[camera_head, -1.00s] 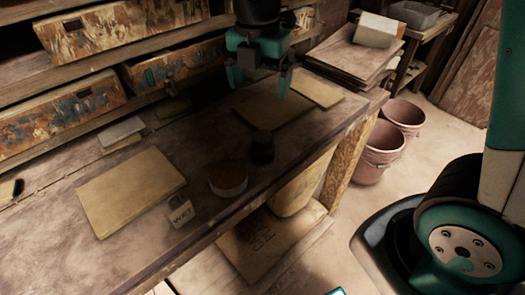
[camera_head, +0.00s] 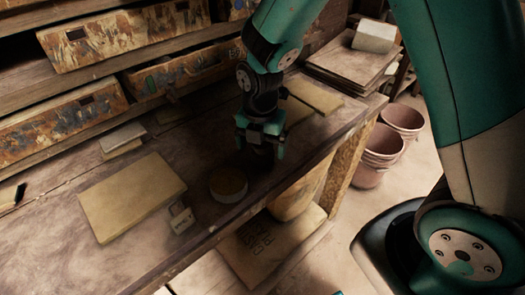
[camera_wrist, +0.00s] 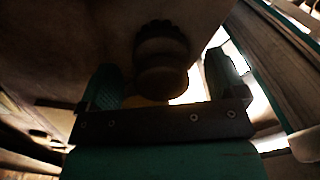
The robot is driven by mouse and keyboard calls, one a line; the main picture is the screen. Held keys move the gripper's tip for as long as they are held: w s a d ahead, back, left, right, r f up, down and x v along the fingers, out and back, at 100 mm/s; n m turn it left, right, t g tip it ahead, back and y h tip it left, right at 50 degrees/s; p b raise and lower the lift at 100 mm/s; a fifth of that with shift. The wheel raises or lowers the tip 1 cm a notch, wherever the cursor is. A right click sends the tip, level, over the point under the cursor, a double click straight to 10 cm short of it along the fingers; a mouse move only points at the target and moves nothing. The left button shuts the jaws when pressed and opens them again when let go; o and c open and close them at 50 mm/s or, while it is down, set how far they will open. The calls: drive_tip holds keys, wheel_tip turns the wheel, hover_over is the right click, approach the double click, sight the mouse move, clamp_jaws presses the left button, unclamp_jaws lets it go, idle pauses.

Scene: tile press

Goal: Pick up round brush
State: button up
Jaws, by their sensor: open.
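The round brush, as I take it, is a small dark round piece with a ridged edge. In the wrist view the brush (camera_wrist: 162,50) shows between and just beyond my fingers. My gripper (camera_head: 262,148) is open above the table's front edge, with its fingers pointing down. In the wrist view the two fingers of my gripper (camera_wrist: 165,80) stand apart, one on each side of the brush. In the head view the gripper and shadow hide most of the brush. I cannot tell whether either finger touches it.
A round tan-topped tin (camera_head: 228,184) stands just left of my gripper. A small labelled block (camera_head: 181,217) and a flat tan slab (camera_head: 130,196) lie farther left. More boards (camera_head: 314,95) lie behind. Drawers (camera_head: 60,119) line the back. Buckets (camera_head: 371,160) stand on the floor at right.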

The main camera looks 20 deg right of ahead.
drive_tip(key=shift+f, duration=1.45)
drive_tip(key=c, duration=1)
drive_tip(key=shift+r, duration=0.1)
wheel_tip(320, 180, up, 20)
